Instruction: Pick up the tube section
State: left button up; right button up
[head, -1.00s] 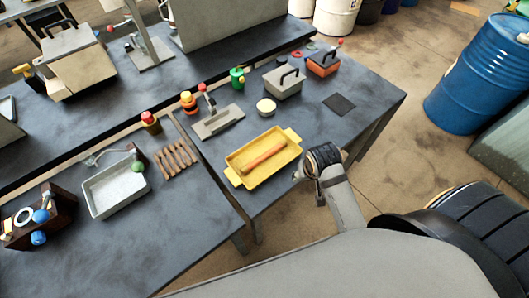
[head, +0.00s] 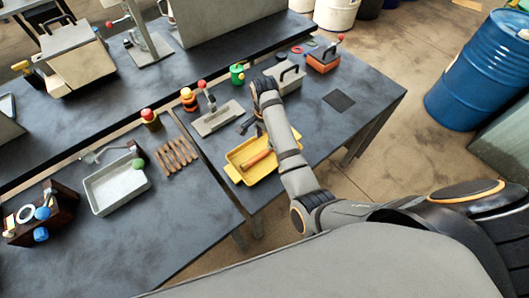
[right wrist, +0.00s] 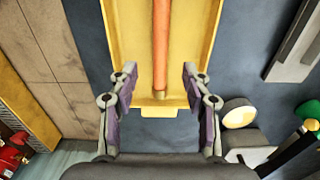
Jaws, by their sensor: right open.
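The tube section is an orange-brown rod (head: 258,158) lying lengthwise in a yellow tray (head: 234,172), partly hidden by my right arm in the head view. In the right wrist view the tube (right wrist: 161,45) runs down the middle of the yellow tray (right wrist: 125,40). My right gripper (head: 246,125) is by the tray's far side, partly hidden by its own wrist. In the right wrist view the right gripper (right wrist: 157,84) is open and empty, with the tube's near end showing between its fingertips, not touched. My left gripper is not in view.
A grey press-like plate with a red-knobbed lever (head: 217,118) stands left of my gripper. A grey box with a handle (head: 290,78) is close behind my wrist. A round pale disc (right wrist: 239,112) lies near the right finger. The table's right front area is clear.

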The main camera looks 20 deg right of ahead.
aim_at(264, 151)
notch_tip(264, 151, down, 3)
jog(key=shift+f, duration=0.2)
jog(key=shift+f+p, duration=0.3)
jog(key=shift+p, duration=0.1)
notch_tip(264, 151, down, 4)
jog(key=shift+r+p, duration=0.1)
jog(key=shift+p, duration=0.45)
jog(key=shift+f, duration=0.4)
grip_shut()
